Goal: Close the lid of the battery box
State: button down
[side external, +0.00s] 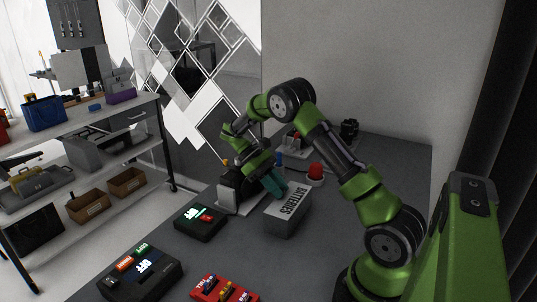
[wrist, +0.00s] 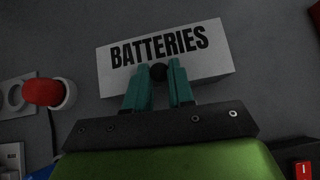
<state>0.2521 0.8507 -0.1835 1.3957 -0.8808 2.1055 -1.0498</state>
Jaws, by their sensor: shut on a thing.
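The battery box (side external: 283,226) is a grey box on the dark table. Its pale lid (side external: 291,200), marked BATTERIES, shows at the top of the box; I cannot tell whether it is fully seated. In the wrist view the lid (wrist: 215,64) lies ahead of my gripper, with a round black knob (wrist: 158,72) at its near edge. My gripper (wrist: 157,82) has its teal fingers on both sides of this knob, shut on it. In the side view my gripper (side external: 274,183) comes down at the lid's far left edge, and the knob is hidden.
A red button (side external: 315,171) stands just behind the box. A black device with a lit display (side external: 200,222) sits to the left. A larger black device (side external: 142,274) and a red tray (side external: 224,289) are in front. The table right of the box is clear.

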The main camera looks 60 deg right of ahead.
jog(key=shift+w+a+f+n, duration=0.2)
jog(key=shift+w+f+n, duration=0.25)
jog(key=shift+f, duration=0.25)
jog(key=c, duration=1)
grip_release()
jog(key=shift+w+d+r, duration=0.1)
jog(key=shift+w+r, duration=0.2)
jog(key=shift+r, duration=0.1)
notch_tip(320, 180, up, 10)
jog(key=w, duration=0.1)
jog(key=shift+w+d+m+h, duration=0.15)
jog(key=shift+d+m+h, duration=0.2)
jog(key=shift+d, duration=0.1)
